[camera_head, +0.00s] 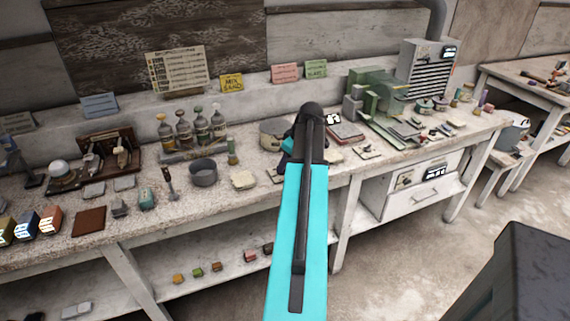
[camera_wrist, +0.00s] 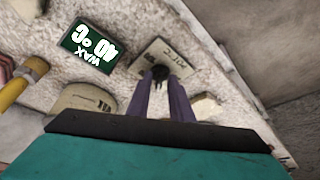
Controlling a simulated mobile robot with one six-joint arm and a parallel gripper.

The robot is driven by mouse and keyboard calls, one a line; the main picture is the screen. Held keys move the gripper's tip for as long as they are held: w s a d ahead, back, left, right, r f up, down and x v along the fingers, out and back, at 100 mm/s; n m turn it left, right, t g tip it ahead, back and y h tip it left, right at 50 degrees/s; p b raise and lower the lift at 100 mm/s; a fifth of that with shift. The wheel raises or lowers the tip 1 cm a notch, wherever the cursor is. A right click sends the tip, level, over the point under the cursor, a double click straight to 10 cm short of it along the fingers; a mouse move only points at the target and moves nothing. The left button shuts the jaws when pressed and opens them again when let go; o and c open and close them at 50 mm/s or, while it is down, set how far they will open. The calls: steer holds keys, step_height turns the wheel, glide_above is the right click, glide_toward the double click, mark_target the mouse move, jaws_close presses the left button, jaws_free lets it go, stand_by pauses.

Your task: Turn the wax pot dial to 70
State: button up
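The wax display (camera_wrist: 90,45) is a dark green-framed screen reading "WAX 40 °C", upside down in the wrist view. Beside it a pale plate (camera_wrist: 182,57) with dark markings lies on the bench. A small dark knob (camera_wrist: 160,72), apparently the dial, stands on this plate. My gripper (camera_wrist: 160,80) has its two purple-grey fingers pointing at the knob, one on each side, with a gap between them farther back. Whether the fingertips touch or grip the knob is unclear.
A round pale vessel (camera_wrist: 88,98) and a yellow handle (camera_wrist: 22,82) lie close to my gripper's left in the wrist view. The bench front edge (camera_wrist: 215,45) is near. Bottles (camera_head: 190,128), a grey bowl (camera_head: 203,172) and a green machine (camera_head: 375,95) stand along the bench.

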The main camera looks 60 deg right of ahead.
jaws_close()
steer(key=shift+a+m, duration=0.1)
steer(key=shift+m, duration=0.4)
steer(key=m, duration=0.1)
steer(key=m+h, duration=0.1)
steer(key=m, duration=0.1)
steer(key=m+h, duration=0.1)
steer(key=shift+w+a+m, duration=0.1)
steer(key=shift+a+m, duration=0.2)
steer(key=m, duration=0.1)
steer(key=m+g+h, duration=0.1)
steer(key=m, duration=0.1)
steer(key=m+p, duration=0.1)
steer(key=shift+w+a+g+h, duration=0.2)
steer(key=shift+w+g+h, duration=0.05)
steer(key=shift+g+h, duration=0.05)
steer(key=shift+w+m+g+h, duration=0.15)
steer(key=shift+m+g+h, duration=0.35)
steer(key=shift+m, duration=1.6)
steer(key=shift+o, duration=1.5)
jaws_free()
